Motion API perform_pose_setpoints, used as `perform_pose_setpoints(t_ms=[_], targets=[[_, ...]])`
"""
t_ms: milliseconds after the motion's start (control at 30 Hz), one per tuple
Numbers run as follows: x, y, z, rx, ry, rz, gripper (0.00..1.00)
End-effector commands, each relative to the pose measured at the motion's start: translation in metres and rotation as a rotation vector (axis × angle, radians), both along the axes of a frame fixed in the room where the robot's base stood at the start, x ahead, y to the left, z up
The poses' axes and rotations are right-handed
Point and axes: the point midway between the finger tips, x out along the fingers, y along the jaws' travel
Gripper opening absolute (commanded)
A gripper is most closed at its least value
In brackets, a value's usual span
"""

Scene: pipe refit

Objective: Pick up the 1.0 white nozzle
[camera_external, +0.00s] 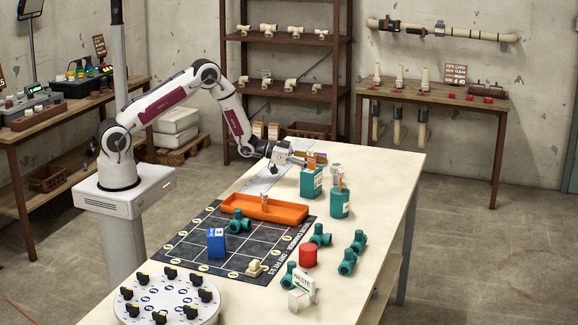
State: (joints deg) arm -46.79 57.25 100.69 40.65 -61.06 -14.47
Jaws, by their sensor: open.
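My gripper (312,160) hangs over the far part of the pale table, above and just left of a teal box (311,182). No label reading 1.0 is legible, so I cannot tell which thing is the white nozzle. A round white stand (165,301) at the near left holds several black-topped pieces. Several cream upright pieces (399,77) stand on the back right bench.
A blue box (216,243) and a cream fitting (255,268) sit on the dark grid mat (190,249).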

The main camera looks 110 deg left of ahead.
Motion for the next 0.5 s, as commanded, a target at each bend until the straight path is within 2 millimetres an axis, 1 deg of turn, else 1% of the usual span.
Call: perform_pose_setpoints(t_ms=[267,500], targets=[[0.005,0.001,-0.001,0.0,0.0,0.0,0.53],[0.024,0.005,-0.005,0.001,0.0,0.0,0.53]])
